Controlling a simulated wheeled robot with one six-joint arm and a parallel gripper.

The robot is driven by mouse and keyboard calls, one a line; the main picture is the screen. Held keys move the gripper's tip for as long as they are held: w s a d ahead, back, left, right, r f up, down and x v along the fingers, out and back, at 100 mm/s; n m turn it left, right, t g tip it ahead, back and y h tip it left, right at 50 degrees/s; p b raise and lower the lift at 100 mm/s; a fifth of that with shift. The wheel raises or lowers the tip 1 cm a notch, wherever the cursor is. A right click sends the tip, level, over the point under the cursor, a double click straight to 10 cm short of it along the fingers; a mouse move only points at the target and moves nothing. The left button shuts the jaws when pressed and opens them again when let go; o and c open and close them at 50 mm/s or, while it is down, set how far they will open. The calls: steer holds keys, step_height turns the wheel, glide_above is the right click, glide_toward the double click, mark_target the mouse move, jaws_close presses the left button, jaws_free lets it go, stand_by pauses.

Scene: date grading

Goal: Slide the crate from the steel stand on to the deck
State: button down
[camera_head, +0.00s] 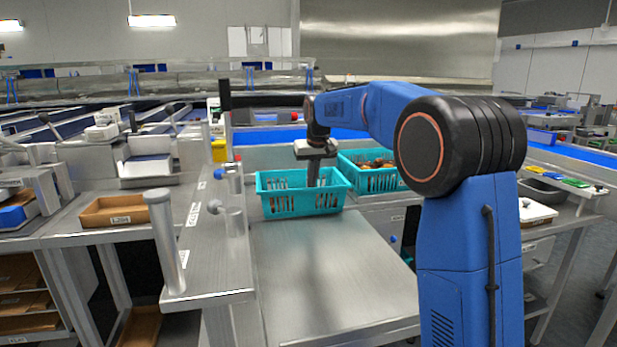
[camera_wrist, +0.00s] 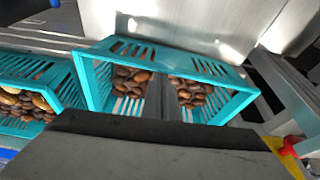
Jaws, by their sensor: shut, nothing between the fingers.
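A teal slotted crate (camera_head: 275,205) stands at the far end of a bare steel surface (camera_head: 335,275). In the wrist view the crate (camera_wrist: 95,85) holds brown dates on both sides of my gripper. My gripper (camera_head: 313,178) is shut and empty, pointing down into the crate. Its fingers also show in the wrist view (camera_wrist: 167,98), inside the crate's outline. Their tips are hidden in the head view, and I cannot tell whether they touch a crate wall. I cannot tell where the steel stand ends and the deck begins under the crate.
A second teal crate (camera_head: 352,178) of dates stands close behind on the right; it is at the left in the wrist view (camera_wrist: 68,88). A steel bench with a post (camera_head: 165,240) and a cardboard tray (camera_head: 113,218) lies left. The steel surface in front is clear.

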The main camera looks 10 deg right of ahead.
steer(key=s, duration=1.3)
steer(key=shift+s+d, duration=0.15)
steer(key=shift+d, duration=0.1)
